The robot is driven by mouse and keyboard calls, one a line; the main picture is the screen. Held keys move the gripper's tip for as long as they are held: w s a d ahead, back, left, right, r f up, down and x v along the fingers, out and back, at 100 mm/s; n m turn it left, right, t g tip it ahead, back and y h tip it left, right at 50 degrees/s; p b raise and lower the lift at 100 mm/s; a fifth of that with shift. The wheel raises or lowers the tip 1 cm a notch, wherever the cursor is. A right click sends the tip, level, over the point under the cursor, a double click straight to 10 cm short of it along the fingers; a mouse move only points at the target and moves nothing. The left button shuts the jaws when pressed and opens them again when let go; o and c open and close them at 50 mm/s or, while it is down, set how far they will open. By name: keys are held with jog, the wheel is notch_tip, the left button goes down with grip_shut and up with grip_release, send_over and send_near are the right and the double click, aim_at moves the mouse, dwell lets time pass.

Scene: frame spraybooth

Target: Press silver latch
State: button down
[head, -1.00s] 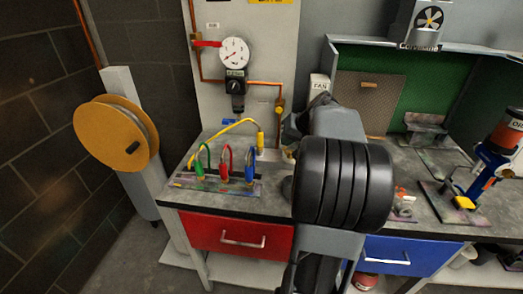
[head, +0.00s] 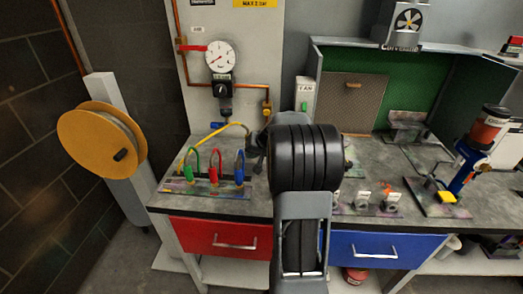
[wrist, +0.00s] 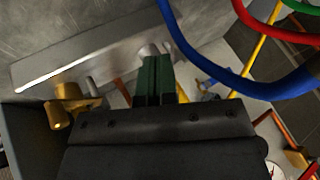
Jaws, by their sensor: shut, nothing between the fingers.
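In the wrist view, my gripper (wrist: 154,62) is shut and empty, its dark green fingers together. A small silver rounded piece (wrist: 150,49) shows right at the fingertips, against a pale metal plate (wrist: 90,55). It may be the silver latch; I cannot tell whether the fingers touch it. A brass fitting (wrist: 62,108) with a short silver pin (wrist: 91,86) sits to the left of the fingers. In the head view, my arm hides the fingertips and the latch, near the end of the yellow hose (head: 232,125) on the bench.
Green (head: 188,172), red (head: 213,174) and blue (head: 239,174) hose plugs stand left of my arm; the blue hose (wrist: 220,75) passes close to my fingers. A gauge (head: 220,57) hangs on the panel behind. Small fittings (head: 363,202) stand to the right.

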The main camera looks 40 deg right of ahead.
aim_at(241, 154)
jog(key=shift+w+a, duration=0.3)
jog(key=shift+a, duration=0.05)
jog(key=shift+w+a+m+h, duration=0.1)
jog(key=shift+a+m+h, duration=0.3)
jog(key=shift+m, duration=0.2)
jog(key=shift+a, duration=0.1)
jog(key=shift+w+a+f+b, duration=0.15)
jog(key=shift+w+a+b, duration=0.15)
jog(key=shift+a+b, duration=0.6)
jog(key=shift+w+a+b, duration=0.45)
jog(key=shift+a+b, duration=0.05)
jog(key=shift+s+d+b, duration=0.1)
jog(key=shift+d+b, duration=0.25)
jog(key=shift+d, duration=0.45)
jog(key=shift+r, duration=0.2)
